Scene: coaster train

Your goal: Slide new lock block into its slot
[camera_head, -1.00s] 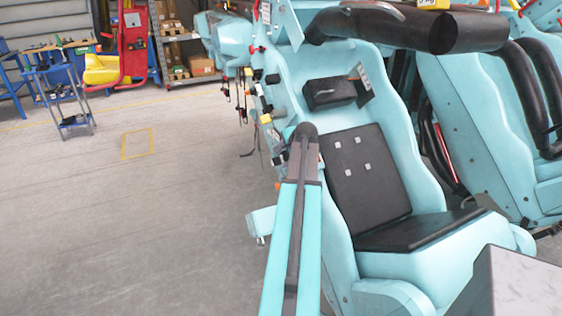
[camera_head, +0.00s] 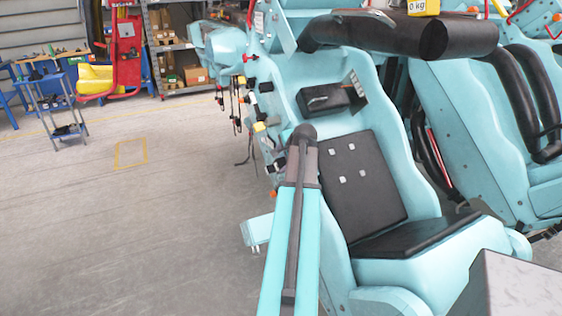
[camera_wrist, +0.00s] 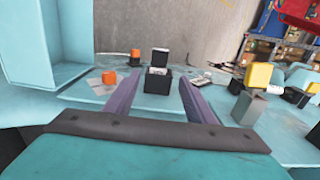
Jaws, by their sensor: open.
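In the wrist view the two purple fingers of my gripper (camera_wrist: 159,89) are spread apart and nothing is held. Between and just beyond the fingertips a black block-like housing (camera_wrist: 157,82) stands on a light teal surface (camera_wrist: 78,88), with a pale metallic part in its top and a dark upright piece behind. I cannot tell whether this is the lock block or its slot. Contact between the fingers and the housing is not clear. In the head view my arm reaches towards the side of the teal coaster seat (camera_head: 415,165); my gripper cannot be made out there.
Orange knobs (camera_wrist: 108,76) sit left of the housing in the wrist view. A yellow-topped part (camera_wrist: 258,75) and several small fittings stand at the right. A teal panel (camera_wrist: 45,40) rises at the left. Open floor (camera_head: 130,220) lies left of the train in the head view.

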